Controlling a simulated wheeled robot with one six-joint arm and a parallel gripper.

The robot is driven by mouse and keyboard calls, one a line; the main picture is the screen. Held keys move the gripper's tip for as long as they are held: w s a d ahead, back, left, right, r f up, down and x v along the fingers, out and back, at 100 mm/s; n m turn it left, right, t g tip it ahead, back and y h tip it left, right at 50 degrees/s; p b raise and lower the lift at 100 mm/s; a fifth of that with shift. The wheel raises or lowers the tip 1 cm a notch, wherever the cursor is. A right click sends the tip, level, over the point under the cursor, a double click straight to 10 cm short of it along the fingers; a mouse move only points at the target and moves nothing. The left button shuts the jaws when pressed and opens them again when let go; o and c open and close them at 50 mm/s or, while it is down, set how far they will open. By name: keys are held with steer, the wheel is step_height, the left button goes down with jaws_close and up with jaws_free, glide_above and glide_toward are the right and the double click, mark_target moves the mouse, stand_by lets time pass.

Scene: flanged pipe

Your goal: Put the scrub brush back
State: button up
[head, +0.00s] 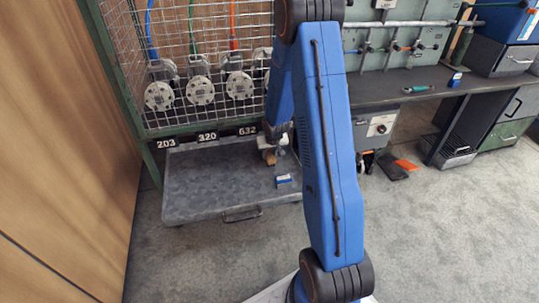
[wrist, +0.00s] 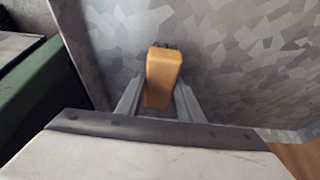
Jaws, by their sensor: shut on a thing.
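The scrub brush (wrist: 164,72) shows in the wrist view as an orange-brown wooden block with a little dark bristle at its far end. My gripper (wrist: 159,90) is shut on it, one finger at each side. In the head view, my gripper (head: 269,150) is small and partly behind my blue arm, with the brown brush (head: 270,158) at its tip, over the back right of a grey metal platform (head: 205,185). I cannot tell whether the brush touches the platform.
A blue and white box (head: 284,181) lies on the platform's right side. Behind stands a wire cage (head: 190,25) with several flanged pipes and number labels (head: 207,136). A workbench (head: 400,92) is at right, and an orange item (head: 406,165) lies near it. Open floor lies in front.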

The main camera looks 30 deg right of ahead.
steer(key=o, duration=1.3)
steer(key=shift+f, duration=0.1)
steer(key=shift+o, duration=0.2)
steer(key=s+a+r+n, duration=0.1)
steer(key=s+a+r, duration=0.4)
steer(key=r, duration=0.5)
steer(key=s+a+r, duration=0.3)
steer(key=s+r, duration=0.4)
steer(key=r, duration=0.2)
steer(key=s+a+r+n, duration=0.1)
steer(key=s+a+r, duration=0.4)
steer(key=r, duration=0.5)
steer(key=s+a+r, duration=0.1)
steer(key=s+r, duration=0.1)
steer(key=s, duration=0.5)
steer(key=s+a+r, duration=0.2)
steer(key=s, duration=0.6)
steer(key=s+a+r+n+y, duration=0.1)
steer(key=s+a+r, duration=0.1)
steer(key=s, duration=0.5)
steer(key=shift+s+a+r+t, duration=0.25)
steer(key=shift+s+r+t, duration=0.05)
steer(key=shift+s+r, duration=0.15)
